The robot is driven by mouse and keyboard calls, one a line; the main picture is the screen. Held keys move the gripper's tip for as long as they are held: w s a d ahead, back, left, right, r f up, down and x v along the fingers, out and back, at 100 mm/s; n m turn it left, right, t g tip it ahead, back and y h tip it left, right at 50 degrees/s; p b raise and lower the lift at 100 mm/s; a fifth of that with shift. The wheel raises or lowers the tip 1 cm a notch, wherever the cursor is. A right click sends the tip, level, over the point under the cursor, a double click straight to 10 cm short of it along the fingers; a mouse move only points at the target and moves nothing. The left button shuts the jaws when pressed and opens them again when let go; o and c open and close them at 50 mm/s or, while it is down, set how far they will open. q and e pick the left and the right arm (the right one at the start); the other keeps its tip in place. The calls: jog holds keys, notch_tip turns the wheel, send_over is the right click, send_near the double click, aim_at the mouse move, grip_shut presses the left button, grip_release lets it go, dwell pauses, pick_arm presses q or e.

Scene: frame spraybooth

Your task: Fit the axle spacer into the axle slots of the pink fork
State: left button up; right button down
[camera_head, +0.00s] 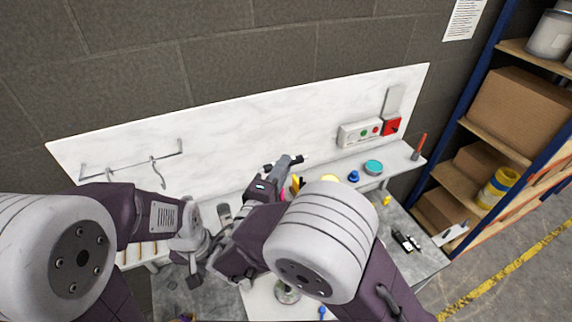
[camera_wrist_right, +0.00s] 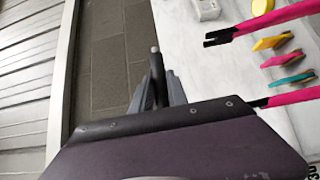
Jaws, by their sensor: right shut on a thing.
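My right gripper (camera_head: 284,165) is shut on the axle spacer (camera_head: 299,160), a short dark bar crossing its fingertips near the white back panel. In the right wrist view the spacer (camera_wrist_right: 155,65) stands out between the grey fingers (camera_wrist_right: 162,92), with a light grey end. The pink fork (camera_wrist_right: 285,15) shows there as two pink arms with dark slotted ends, to the right of the gripper and apart from the spacer. In the head view my right arm hides most of the fork. My left gripper (camera_head: 190,275) is low at left; its jaw opening is unclear.
In the right wrist view, yellow (camera_wrist_right: 271,42), pink (camera_wrist_right: 281,59) and teal (camera_wrist_right: 291,82) pieces lie between the fork arms. A control box (camera_head: 360,132) and hook rail (camera_head: 130,160) are on the back panel. A shelf rack (camera_head: 500,130) stands at right.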

jog(key=shift+d, duration=0.1)
notch_tip(320, 180, down, 6)
jog(key=b, duration=0.7)
jog(key=shift+r, duration=0.1)
dwell(0.3)
jog(key=shift+b, duration=0.6)
